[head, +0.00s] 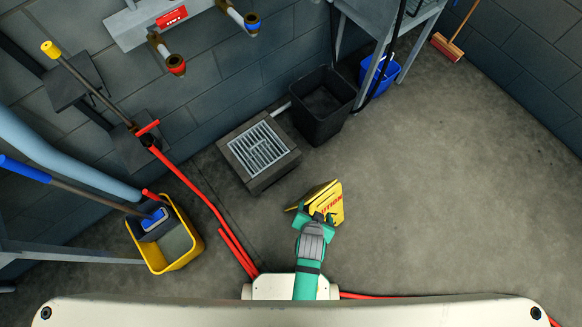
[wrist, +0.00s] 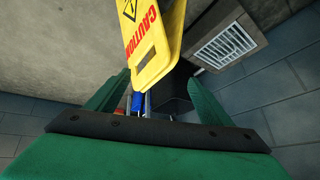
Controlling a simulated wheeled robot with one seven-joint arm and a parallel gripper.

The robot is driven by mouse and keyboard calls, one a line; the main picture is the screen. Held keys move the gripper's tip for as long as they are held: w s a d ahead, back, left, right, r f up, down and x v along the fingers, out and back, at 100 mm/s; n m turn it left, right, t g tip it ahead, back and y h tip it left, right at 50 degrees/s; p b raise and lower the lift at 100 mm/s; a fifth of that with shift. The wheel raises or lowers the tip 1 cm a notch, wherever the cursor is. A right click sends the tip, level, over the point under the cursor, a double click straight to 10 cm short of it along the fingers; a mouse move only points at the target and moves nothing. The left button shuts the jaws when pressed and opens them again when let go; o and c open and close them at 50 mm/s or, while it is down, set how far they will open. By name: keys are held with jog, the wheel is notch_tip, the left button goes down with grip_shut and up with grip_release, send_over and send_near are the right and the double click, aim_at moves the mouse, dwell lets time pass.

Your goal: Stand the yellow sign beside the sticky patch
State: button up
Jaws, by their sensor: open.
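The yellow sign (head: 328,199) with red CAUTION lettering is on or just above the grey floor, right in front of my gripper (head: 316,218). I cannot tell whether it bears fully on the floor. In the wrist view the sign (wrist: 150,45) shows close up, with its slotted end reaching towards the space between my two green fingers. The fingers are apart, and no grip on the sign shows. My gripper hides part of the sign in the head view. I cannot make out the sticky patch on the floor.
A floor drain box (head: 259,153) and a black bin (head: 323,105) stand by the wall. A yellow mop bucket (head: 167,240) is at left, with red hose (head: 203,195) beside it. A blue bucket (head: 379,75) is farther back. The floor at right is clear.

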jog(key=s+a+r+n+t, duration=0.1)
jog(key=s+a+r+t, duration=0.2)
jog(key=r, duration=0.6)
jog(key=s+a+r+n+t+y, duration=0.1)
jog(key=s+a+r+n+t, duration=0.1)
jog(key=r, duration=0.8)
jog(key=s+a+r+n+t, duration=0.2)
jog(key=s+r, duration=0.4)
jog(key=r, duration=0.3)
jog(key=shift+s+a+r+t+y, duration=0.15)
jog(key=shift+a+t+y, duration=0.15)
jog(key=shift+a+t, duration=0.55)
